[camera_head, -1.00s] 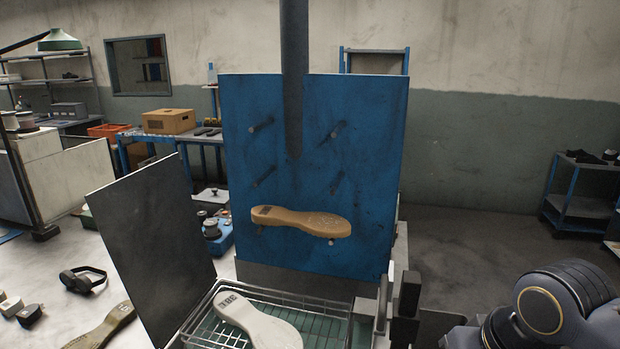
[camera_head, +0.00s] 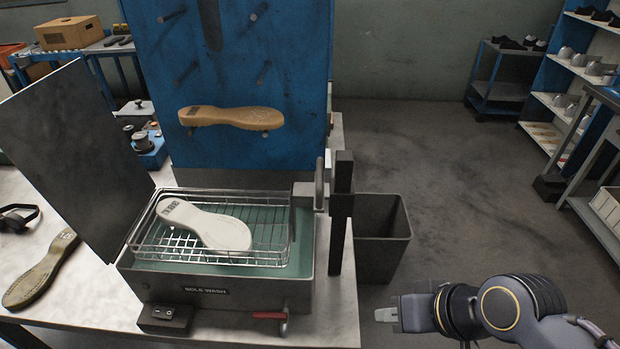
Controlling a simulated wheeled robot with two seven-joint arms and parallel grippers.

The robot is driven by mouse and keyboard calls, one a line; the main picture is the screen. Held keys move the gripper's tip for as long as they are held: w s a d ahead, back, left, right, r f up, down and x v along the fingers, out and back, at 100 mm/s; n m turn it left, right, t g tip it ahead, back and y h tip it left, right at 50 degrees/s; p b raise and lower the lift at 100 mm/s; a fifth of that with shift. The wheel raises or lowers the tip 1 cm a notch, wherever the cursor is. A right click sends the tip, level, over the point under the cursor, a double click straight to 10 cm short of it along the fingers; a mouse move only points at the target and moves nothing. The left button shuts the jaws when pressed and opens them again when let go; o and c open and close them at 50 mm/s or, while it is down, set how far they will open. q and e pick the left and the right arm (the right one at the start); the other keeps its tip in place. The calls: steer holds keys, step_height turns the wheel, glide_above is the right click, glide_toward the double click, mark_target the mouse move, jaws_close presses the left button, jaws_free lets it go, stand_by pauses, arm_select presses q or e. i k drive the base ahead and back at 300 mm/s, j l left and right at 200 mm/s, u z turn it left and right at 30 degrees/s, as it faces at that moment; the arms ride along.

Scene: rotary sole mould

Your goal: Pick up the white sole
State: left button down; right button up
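The white sole (camera_head: 207,226) lies in a wire basket (camera_head: 290,241) set in the grey sole-wash tank (camera_head: 240,314), with its heel end at the upper left and its wide end at the lower right. My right gripper (camera_head: 386,315) is at the lower right, beyond the table's right edge and well apart from the sole. Its fingers point left and look close together; I cannot tell whether they are open or shut. No sole shows in it. My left gripper is not in view.
A tan sole (camera_head: 231,117) rests on pegs of the blue board (camera_head: 290,145) behind the tank. A dark panel (camera_head: 75,160) stands left. A dark upright post (camera_head: 341,215) and a grey bin (camera_head: 383,245) stand right of the tank. A brown sole (camera_head: 40,272) lies at left.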

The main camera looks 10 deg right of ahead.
mark_target(214, 231)
steer(key=i+j+z, duration=0.25)
steer(key=j, duration=0.6)
steer(key=j+z, duration=0.3)
steer(key=j, duration=0.5)
steer(key=k, duration=0.05)
